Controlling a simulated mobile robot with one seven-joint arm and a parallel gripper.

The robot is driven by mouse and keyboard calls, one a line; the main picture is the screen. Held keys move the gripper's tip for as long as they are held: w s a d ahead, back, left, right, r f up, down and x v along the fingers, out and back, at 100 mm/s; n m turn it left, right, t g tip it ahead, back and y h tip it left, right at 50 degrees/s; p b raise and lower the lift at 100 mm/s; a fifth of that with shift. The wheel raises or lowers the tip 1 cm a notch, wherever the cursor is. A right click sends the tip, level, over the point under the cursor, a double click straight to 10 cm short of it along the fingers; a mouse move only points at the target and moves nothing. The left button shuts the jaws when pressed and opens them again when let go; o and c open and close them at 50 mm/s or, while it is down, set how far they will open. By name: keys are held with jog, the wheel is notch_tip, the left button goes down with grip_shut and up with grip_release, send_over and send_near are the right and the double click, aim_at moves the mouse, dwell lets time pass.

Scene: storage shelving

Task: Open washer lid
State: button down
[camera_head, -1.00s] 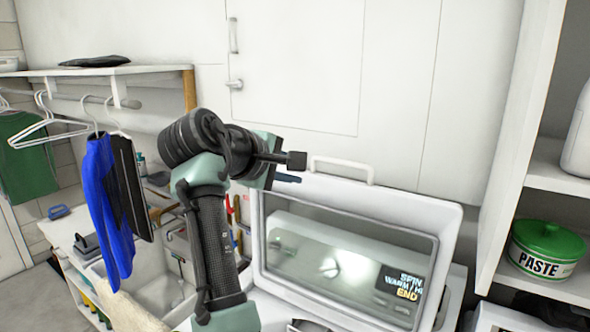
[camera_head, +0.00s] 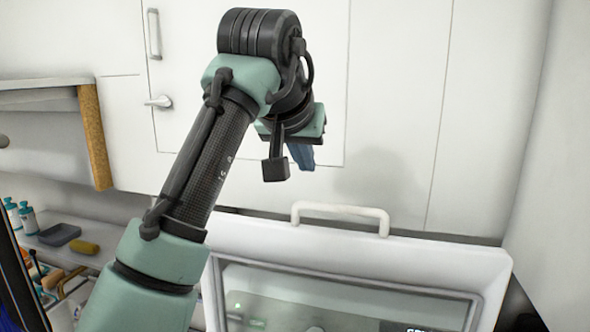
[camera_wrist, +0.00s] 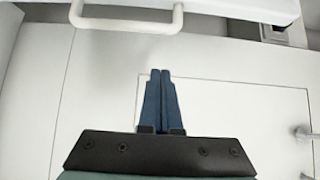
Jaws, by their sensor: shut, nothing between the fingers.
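The washer lid (camera_head: 490,270) stands raised and upright at the lower right of the head view. It has a white frame and a glass window (camera_head: 300,295). Its white bar handle (camera_head: 340,210) is along the top edge and also shows at the top of the wrist view (camera_wrist: 127,25). My gripper (camera_head: 303,168) has its blue fingers together with nothing between them. It is above and left of the handle in the head view. In the wrist view the fingertips (camera_wrist: 161,73) are clear of the handle. The washer body is not visible in the head view.
White cupboard doors (camera_head: 400,110) with metal handles (camera_head: 158,102) are behind the arm. A shelf with a wooden end (camera_head: 95,135) is at the left. Bottles (camera_head: 27,218) and a yellow item (camera_head: 85,247) lie at the lower left.

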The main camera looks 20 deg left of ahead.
jog(key=shift+w+d+f+p, duration=0.1)
jog(key=shift+w+f+p, duration=0.4)
jog(key=shift+f+p, duration=0.45)
jog(key=shift+w+f+p, duration=0.5)
jog(key=shift+f+p, duration=0.2)
jog(key=shift+f, duration=0.4)
jog(key=shift+w+d+f+p, duration=0.1)
jog(key=shift+w+f+p, duration=0.4)
jog(key=shift+f+p, duration=0.45)
jog(key=shift+s+f, duration=0.25)
jog(key=shift+s, duration=0.1)
